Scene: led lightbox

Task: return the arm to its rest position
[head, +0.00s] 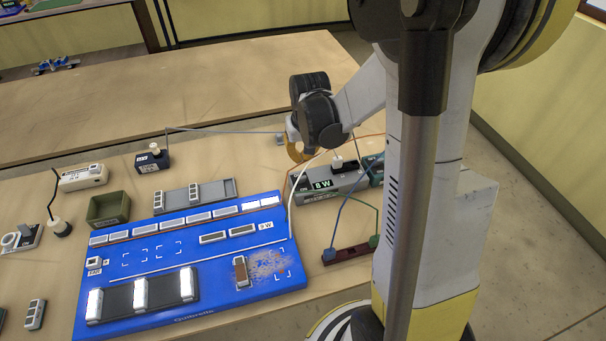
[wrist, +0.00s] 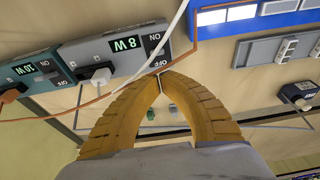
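My gripper (head: 296,152) hangs over the table behind the grey 8 W power box (head: 325,182), with my arm bent above it. In the wrist view its two yellow ribbed fingers (wrist: 160,76) arch together and their tips meet. I see nothing held between them. The 8 W box also shows in the wrist view (wrist: 118,52), just beyond the fingertips, with a white plug in it. A white cable (wrist: 176,30) and an orange cable (wrist: 205,48) run close to the tips; whether they touch is unclear.
A blue lightbox board (head: 215,262) lies left of my arm. A teal 10 W box (head: 376,170) adjoins the grey one. A dark red terminal block (head: 349,253) with wires lies in front. A green bin (head: 108,208) and black adapter (head: 152,159) stand left. The table behind (head: 180,85) is mostly clear.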

